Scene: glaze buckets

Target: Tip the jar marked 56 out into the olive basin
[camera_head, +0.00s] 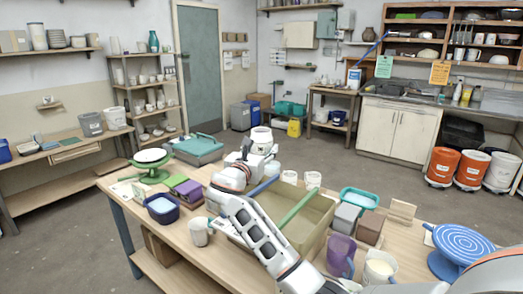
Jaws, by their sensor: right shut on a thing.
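The olive basin (322,222) is a wide, open, box-shaped tub standing on the near worktable. My right arm reaches in from the bottom right, across the basin's left side. My right gripper (259,150) is at the basin's far left and is shut on a white jar (261,137) with a dark mouth. The jar looks raised and roughly upright. No number can be read on it, so I cannot tell whether it is marked 56. My arm hides part of the basin's left side. My left gripper is not in view.
A green bar (298,206) lies across the basin. Small white cups (312,180) stand behind it. A purple jug (341,254), a white tub (379,268) and a blue turntable (462,242) stand at right. A dark blue tub (162,208) and a white cup (199,232) are at left.

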